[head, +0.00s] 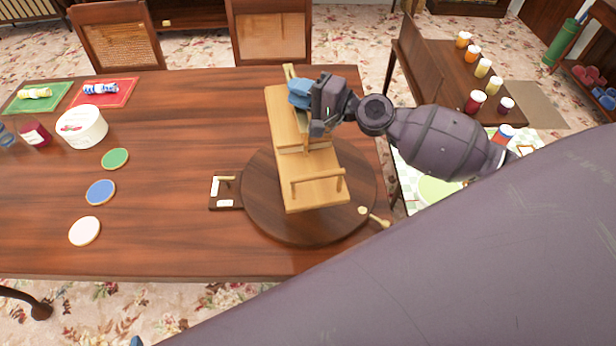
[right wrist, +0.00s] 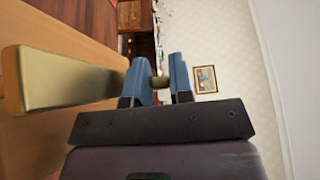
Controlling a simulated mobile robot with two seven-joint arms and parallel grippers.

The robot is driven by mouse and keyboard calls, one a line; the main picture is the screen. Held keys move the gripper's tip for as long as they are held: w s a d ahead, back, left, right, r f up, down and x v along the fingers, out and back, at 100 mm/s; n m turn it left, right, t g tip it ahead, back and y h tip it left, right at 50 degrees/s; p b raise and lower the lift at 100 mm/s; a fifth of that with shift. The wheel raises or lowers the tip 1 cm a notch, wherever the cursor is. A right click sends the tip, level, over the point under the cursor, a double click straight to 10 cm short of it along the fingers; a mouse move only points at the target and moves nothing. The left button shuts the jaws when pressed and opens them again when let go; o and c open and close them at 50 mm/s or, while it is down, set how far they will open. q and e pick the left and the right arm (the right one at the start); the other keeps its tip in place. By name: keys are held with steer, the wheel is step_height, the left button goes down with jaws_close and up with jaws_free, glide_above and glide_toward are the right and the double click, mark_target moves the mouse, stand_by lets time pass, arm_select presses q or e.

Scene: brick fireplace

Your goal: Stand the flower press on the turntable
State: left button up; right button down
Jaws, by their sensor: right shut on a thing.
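The flower press (head: 318,166) is a pale wooden block with a raised bar and a step across it. In the head view it is over the dark round turntable (head: 262,205), its far end reaching past the disc's back edge. I cannot tell whether it rests on the disc or hangs just above it. My right gripper (head: 300,95) is at its far end, blue fingers shut on a small part of it; in the right wrist view the fingers (right wrist: 160,82) close around a small brownish piece. A blue sliver at the head view's bottom edge may be my left gripper (head: 136,341).
On the table (head: 160,170) lie green, blue and white discs, a white tub (head: 82,127) and rolled items on mats. A small plate with white labels (head: 226,191) sits left of the turntable, a knobbed handle (head: 378,219) at its right. A side table (head: 450,80) holds jars.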

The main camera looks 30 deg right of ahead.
arm_select(q)
steer(key=f+b, duration=0.1)
steer(key=w+b, duration=0.1)
steer(key=b, duration=0.1)
steer(key=shift+w+f, duration=0.15)
steer(key=shift+f, duration=0.2)
arm_select(e)
step_height(320, 180, down, 20)
stand_by(0.3)
steer(key=shift+r, duration=0.1)
arm_select(q)
steer(key=shift+f+b, duration=0.15)
steer(key=shift+b, duration=0.3)
arm_select(e)
steer(key=c, duration=1)
jaws_free()
steer(key=shift+f, duration=0.25)
